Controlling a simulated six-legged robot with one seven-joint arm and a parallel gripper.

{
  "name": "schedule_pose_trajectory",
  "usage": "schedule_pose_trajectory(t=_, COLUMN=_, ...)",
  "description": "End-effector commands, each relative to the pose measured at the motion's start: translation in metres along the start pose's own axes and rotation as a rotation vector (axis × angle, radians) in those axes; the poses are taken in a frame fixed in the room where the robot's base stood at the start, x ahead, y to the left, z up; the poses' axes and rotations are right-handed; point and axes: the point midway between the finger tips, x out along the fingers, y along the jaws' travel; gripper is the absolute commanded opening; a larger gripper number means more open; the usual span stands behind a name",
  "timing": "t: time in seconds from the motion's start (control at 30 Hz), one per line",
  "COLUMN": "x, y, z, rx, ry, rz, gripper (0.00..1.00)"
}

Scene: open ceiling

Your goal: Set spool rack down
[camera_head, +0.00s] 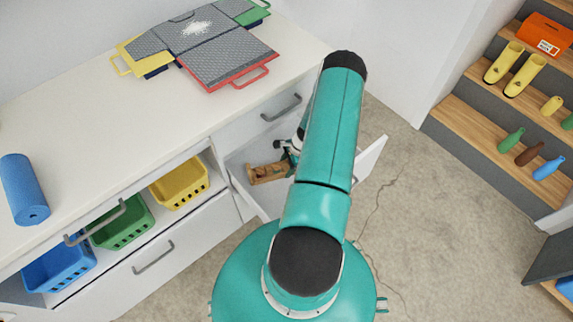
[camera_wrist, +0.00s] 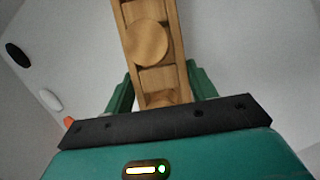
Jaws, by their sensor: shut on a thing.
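The wooden spool rack (camera_head: 268,173) shows in the head view within the outline of the open white drawer (camera_head: 239,189). I cannot tell whether it touches the drawer floor. In the wrist view the rack (camera_wrist: 152,75) runs up from between the green fingers of my gripper (camera_wrist: 162,88), with a round wooden piece and square compartments on it. My gripper (camera_head: 286,155) is shut on the rack's near end. My teal arm hides part of the drawer in the head view.
A white counter (camera_head: 95,105) holds grey-topped boards (camera_head: 228,57) and a blue roll (camera_head: 22,190). Yellow (camera_head: 180,186), green (camera_head: 123,224) and blue (camera_head: 60,264) baskets sit below it. Wooden steps (camera_head: 475,128) with boots and bottles stand right. The floor between is clear.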

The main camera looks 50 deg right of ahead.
Motion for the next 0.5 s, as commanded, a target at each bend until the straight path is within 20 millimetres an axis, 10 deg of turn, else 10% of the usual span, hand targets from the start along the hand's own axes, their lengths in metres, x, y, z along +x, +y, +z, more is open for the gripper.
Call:
schedule_pose_trajectory(t=0.13, x=0.001, y=0.0003, z=0.0, rx=0.0, ry=0.0, rz=0.0, gripper=0.78)
schedule_pose_trajectory(t=0.5, x=-0.0034, y=-0.0011, z=0.0011, rx=-0.002, ry=0.0, rz=0.0, gripper=0.78)
